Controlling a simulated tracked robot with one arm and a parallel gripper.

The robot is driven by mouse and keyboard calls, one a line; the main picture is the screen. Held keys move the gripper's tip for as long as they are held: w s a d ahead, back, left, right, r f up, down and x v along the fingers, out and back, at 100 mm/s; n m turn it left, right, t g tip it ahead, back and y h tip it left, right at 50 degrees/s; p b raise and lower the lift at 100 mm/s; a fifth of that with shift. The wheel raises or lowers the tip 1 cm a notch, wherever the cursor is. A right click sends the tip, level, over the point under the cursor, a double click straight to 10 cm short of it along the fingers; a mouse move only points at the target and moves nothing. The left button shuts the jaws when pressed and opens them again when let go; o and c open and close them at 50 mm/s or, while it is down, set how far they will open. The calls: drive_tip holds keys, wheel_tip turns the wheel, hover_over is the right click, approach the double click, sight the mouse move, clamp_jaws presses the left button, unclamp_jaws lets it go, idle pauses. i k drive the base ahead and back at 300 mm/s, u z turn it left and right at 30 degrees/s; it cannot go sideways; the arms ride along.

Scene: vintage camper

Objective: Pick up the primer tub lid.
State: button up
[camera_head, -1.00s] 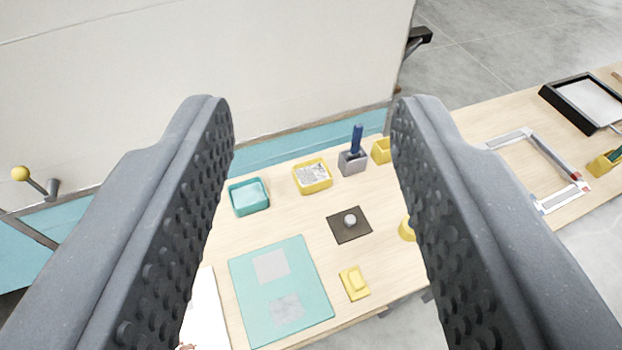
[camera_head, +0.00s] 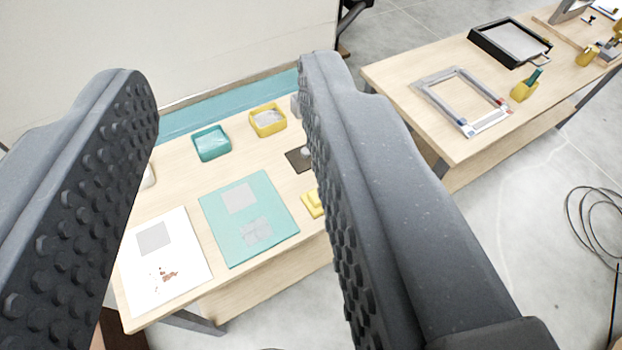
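A dark square plate with a round grey knob (camera_head: 297,160) lies on the near workbench. It looks like the primer tub lid, but I cannot be sure. My right finger partly hides it. My gripper (camera_head: 222,72) is open and empty, its two dark studded fingers wide apart high above the bench. A teal tub (camera_head: 212,144) and a yellow tub (camera_head: 267,121) with grey content stand at the back of the bench, seen between the fingers.
On the bench (camera_head: 180,181) lie a teal board (camera_head: 224,231), a white stained board (camera_head: 190,257) and a yellow block (camera_head: 311,204). A second bench (camera_head: 400,82) at right holds a frame (camera_head: 441,92) and a black tray (camera_head: 482,50). A cable coil (camera_head: 572,212) lies on the floor.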

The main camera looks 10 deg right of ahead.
sight(299, 157)
drive_tip(key=u, duration=0.3)
drive_tip(key=i, duration=1.2)
drive_tip(key=z, duration=0.25)
